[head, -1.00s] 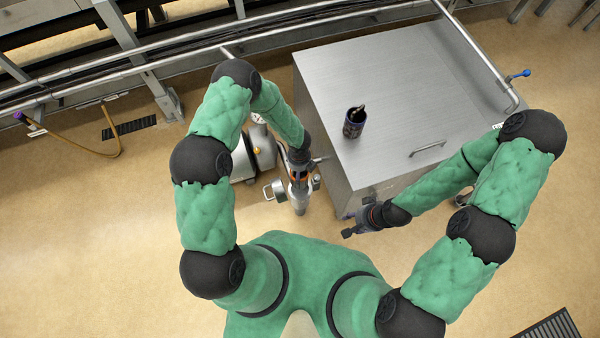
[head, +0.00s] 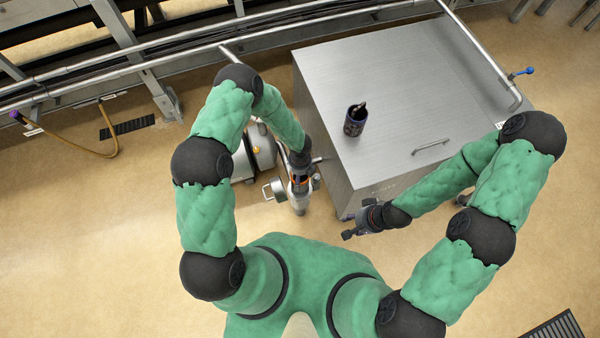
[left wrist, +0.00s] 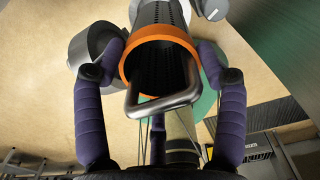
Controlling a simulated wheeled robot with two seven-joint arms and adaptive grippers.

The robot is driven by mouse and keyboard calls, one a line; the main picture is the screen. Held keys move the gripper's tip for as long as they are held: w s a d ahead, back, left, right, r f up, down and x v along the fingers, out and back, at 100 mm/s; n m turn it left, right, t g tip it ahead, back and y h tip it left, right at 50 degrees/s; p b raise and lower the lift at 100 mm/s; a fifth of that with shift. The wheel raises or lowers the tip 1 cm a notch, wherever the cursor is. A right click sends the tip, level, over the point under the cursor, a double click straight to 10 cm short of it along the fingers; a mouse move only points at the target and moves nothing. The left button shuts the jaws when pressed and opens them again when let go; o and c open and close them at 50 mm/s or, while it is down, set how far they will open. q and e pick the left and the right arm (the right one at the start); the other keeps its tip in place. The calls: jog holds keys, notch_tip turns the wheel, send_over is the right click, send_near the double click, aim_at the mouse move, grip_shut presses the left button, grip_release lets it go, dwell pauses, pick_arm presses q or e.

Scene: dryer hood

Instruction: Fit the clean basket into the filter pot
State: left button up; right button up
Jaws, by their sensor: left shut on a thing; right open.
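In the left wrist view the basket is a dark perforated tube (left wrist: 150,68) with an orange rim and a bent metal handle (left wrist: 165,104). The purple fingers of my left gripper (left wrist: 160,62) stand on both sides of its rim and are shut on it. In the head view my left gripper (head: 299,172) points down beside the steel cabinet. The orange rim shows just below it, above a pale metal cylinder (head: 299,204) that looks like the filter pot. I cannot tell how deep the basket sits. My right gripper (head: 352,232) is open and empty by the cabinet's front corner.
The large steel cabinet (head: 385,75) stands right of my left gripper. A dark cup (head: 355,122) holding something stands on its top. Pipes and a metal housing (head: 262,150) are left of the gripper.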

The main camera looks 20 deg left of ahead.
pick_arm(q)
jog(key=shift+f+b, duration=1.3)
jog(key=shift+f, duration=0.4)
dwell(0.7)
jog(key=shift+f+b, duration=1.3)
jog(key=shift+b, duration=0.1)
jog(key=shift+f+b, duration=0.9)
jog(key=shift+f, duration=0.5)
jog(key=shift+f, duration=2.5)
jog(key=o, duration=1.2)
jog(key=shift+w, duration=0.1)
